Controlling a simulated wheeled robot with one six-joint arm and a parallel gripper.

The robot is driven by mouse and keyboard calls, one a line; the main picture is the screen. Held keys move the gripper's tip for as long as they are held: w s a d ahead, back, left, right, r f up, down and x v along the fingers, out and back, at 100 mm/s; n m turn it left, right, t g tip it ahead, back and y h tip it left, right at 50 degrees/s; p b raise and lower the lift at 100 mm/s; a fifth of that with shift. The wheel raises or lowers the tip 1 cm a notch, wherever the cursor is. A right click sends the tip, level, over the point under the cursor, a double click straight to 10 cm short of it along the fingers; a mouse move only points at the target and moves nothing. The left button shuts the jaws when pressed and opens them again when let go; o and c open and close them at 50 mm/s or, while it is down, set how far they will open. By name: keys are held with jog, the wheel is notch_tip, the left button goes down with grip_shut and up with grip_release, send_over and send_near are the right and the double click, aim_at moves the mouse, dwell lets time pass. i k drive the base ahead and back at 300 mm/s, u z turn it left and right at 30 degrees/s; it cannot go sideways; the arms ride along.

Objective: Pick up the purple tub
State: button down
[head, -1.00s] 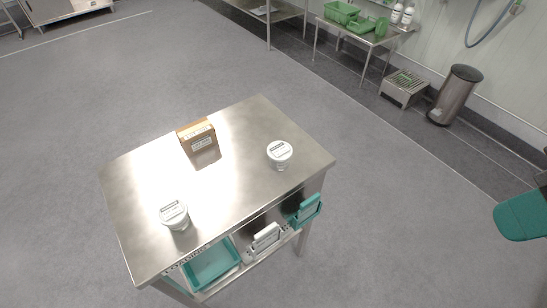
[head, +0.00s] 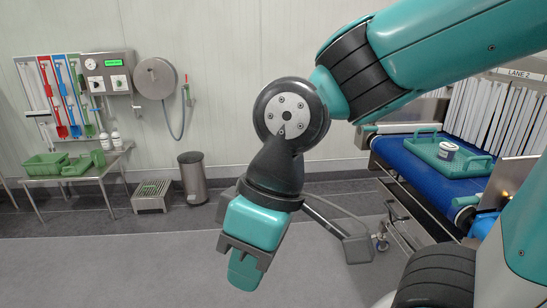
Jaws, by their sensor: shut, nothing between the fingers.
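A small tub (head: 447,150) with a pale lid and a dark bluish or purple band stands in a teal tray (head: 481,170) on the blue conveyor belt at the right of the head view. No other tub that could be purple shows. My gripper (head: 245,272) hangs low in the middle, pointing down, shut and empty. It is in front and to the left of the conveyor in the picture, well apart from the tub.
The blue belt (head: 419,179) runs toward a strip curtain (head: 480,112) marked LANE 2. A steel bin (head: 191,178), a low step (head: 150,196) and a table with green crates (head: 46,166) stand along the left wall. The grey floor at left is clear.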

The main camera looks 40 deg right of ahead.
aim_at(447, 152)
jog(key=z, duration=1.4)
jog(key=k, duration=0.35)
jog(key=z, duration=0.6)
jog(key=i, duration=0.5)
